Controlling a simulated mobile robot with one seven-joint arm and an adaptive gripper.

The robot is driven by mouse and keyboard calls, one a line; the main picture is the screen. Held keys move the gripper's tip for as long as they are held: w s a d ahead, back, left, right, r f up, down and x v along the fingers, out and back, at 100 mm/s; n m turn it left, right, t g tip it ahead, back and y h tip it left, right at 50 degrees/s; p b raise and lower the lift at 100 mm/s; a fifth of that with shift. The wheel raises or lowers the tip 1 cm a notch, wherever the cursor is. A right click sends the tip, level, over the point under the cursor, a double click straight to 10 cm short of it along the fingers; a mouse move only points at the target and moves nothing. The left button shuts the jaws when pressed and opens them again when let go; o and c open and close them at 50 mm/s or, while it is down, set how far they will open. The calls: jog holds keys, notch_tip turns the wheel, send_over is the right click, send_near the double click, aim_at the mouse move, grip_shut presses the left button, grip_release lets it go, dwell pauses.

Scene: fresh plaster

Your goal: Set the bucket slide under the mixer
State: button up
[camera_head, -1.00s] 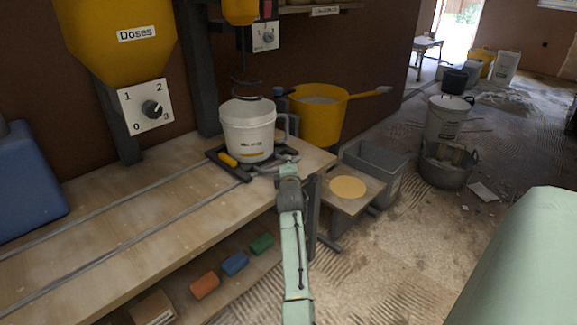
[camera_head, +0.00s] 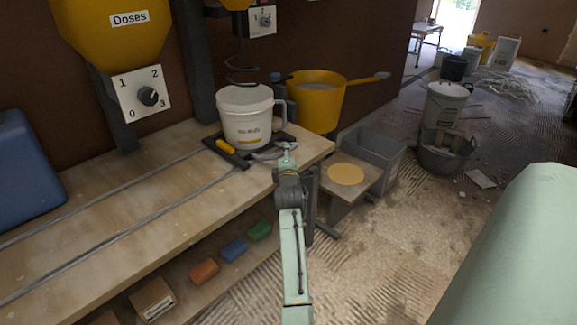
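The white bucket (camera_head: 246,124) with a handle stands upright on a dark slide frame (camera_head: 237,163) at the right end of the wooden bench. A yellow grip (camera_head: 226,146) sits on the frame's left side. The mixer's dark spiral whisk (camera_head: 242,76) hangs behind and above the bucket; I cannot tell whether it lines up with the bucket's middle. My gripper (camera_head: 266,154) is low at the bucket's right front, by the frame's edge. Its fingers are small and partly hidden by my wrist, so their opening and any contact are unclear.
A yellow dispenser marked Doses (camera_head: 112,45) hangs above a dial (camera_head: 149,97). A yellow tub (camera_head: 314,108) stands behind the bucket. A grey bin (camera_head: 372,150) and stool (camera_head: 346,175) stand right of the bench.

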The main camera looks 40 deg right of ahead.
jog(key=v, duration=0.7)
jog(key=shift+s+a, duration=0.25)
jog(key=shift+r, duration=0.1)
